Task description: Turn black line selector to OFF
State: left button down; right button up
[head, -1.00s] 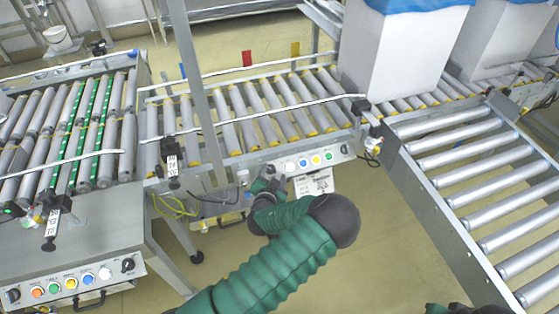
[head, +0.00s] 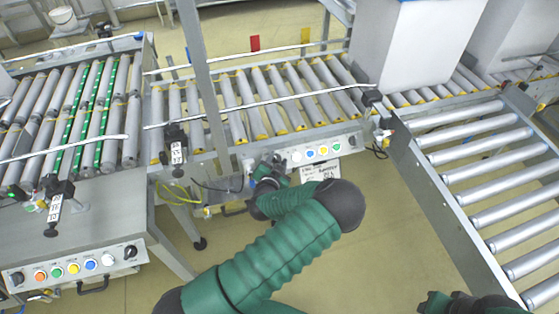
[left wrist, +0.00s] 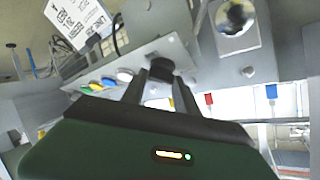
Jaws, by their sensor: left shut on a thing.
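The black line selector (left wrist: 160,68) is a round dark knob on a grey control panel, seen in the left wrist view. My left gripper (left wrist: 158,88) has one finger on each side of the knob and is shut on it. In the head view my left gripper (head: 268,164) is at the left end of the same panel (head: 352,142), under the middle conveyor; there the arm hides the knob. Its pointing direction cannot be read. Part of my right arm (head: 455,303) shows at the bottom right, with its fingers out of view.
Beside the knob are white (left wrist: 125,75), blue, yellow and green buttons. A white label (left wrist: 78,20) hangs near the panel. Another control panel (head: 75,270) with black knobs is at lower left. A roller conveyor (head: 490,180) stands at right; floor between is free.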

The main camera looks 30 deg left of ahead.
pick_arm(q)
jog(key=shift+r+m+h+p, duration=0.2)
jog(key=shift+m+h+p, duration=0.2)
jog(key=shift+m+p, duration=0.45)
jog(key=m+h+p, duration=0.1)
jog(key=m+p, duration=0.1)
jog(key=p, duration=0.1)
jog(key=m+g+h+p, duration=0.1)
jog(key=m+h+p, duration=0.1)
jog(key=m+p, duration=0.1)
jog(key=shift+a+r+m+p, duration=0.15)
jog(key=shift+r+m+p, duration=0.1)
jog(key=shift+p, duration=0.2)
jog(key=shift+f+m+g+h+p, duration=0.2)
jog(key=shift+m+g+h+p, duration=0.4)
jog(key=shift+m+p, duration=0.55)
jog(key=shift+w, duration=0.1)
